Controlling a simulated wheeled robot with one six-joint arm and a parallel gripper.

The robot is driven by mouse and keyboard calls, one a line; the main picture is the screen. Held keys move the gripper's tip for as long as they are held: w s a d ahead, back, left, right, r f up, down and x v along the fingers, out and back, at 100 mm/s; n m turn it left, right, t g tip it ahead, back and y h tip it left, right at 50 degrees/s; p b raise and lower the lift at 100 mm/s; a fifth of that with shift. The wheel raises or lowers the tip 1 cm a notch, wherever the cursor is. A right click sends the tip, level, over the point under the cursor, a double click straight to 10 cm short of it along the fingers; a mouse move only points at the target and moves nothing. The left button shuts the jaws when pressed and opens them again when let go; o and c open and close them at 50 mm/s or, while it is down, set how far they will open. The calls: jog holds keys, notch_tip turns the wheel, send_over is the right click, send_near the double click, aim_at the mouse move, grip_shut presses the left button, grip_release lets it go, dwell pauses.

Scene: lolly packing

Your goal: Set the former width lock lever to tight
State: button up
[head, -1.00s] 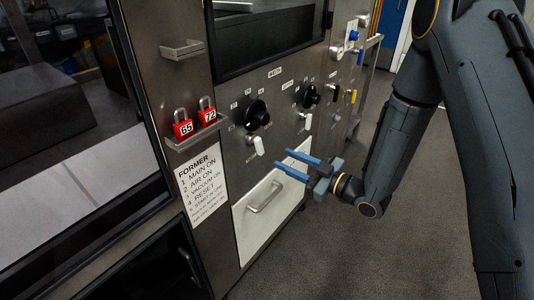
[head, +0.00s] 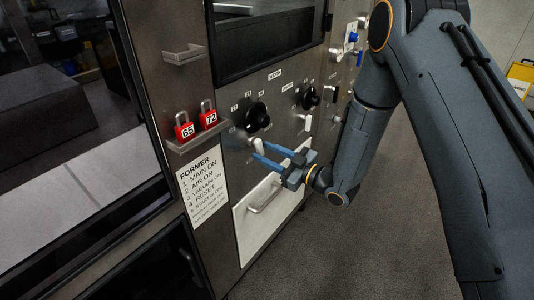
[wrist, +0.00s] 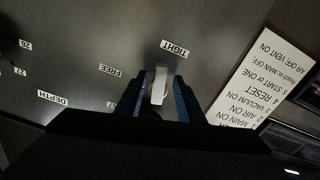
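A white lock lever (head: 258,145) sits on the steel panel below the left black dial (head: 257,116). It also shows in the wrist view (wrist: 160,84), near the TIGHT label (wrist: 174,48), with the FREE label (wrist: 110,71) off to its left. My gripper (head: 263,154) has its two blue fingers at the lever. In the wrist view my gripper (wrist: 161,100) is open, one finger on each side of the lever, with narrow gaps showing. Dark gripper parts hide the lower part of the wrist view.
A second black dial (head: 309,97) and white lever (head: 306,122) are to the right. Below is a white drawer front with a handle (head: 264,197). Red padlocks (head: 185,130) hang on a ledge at left, above the FORMER instruction plate (head: 203,187). Grey floor is clear.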

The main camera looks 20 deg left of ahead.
grip_shut()
jog(key=shift+s+a+m, duration=0.1)
jog(key=shift+s+m, duration=0.1)
jog(key=shift+m, duration=0.5)
jog(key=shift+s+a+m, duration=0.1)
jog(key=shift+s+m, duration=0.05)
jog(key=shift+m, duration=0.55)
jog(key=shift+d, duration=0.1)
grip_release()
jog(key=v, duration=0.7)
jog(key=shift+s+d+b, duration=0.15)
jog(key=shift+d+b, duration=0.15)
jog(key=shift+d, duration=0.05)
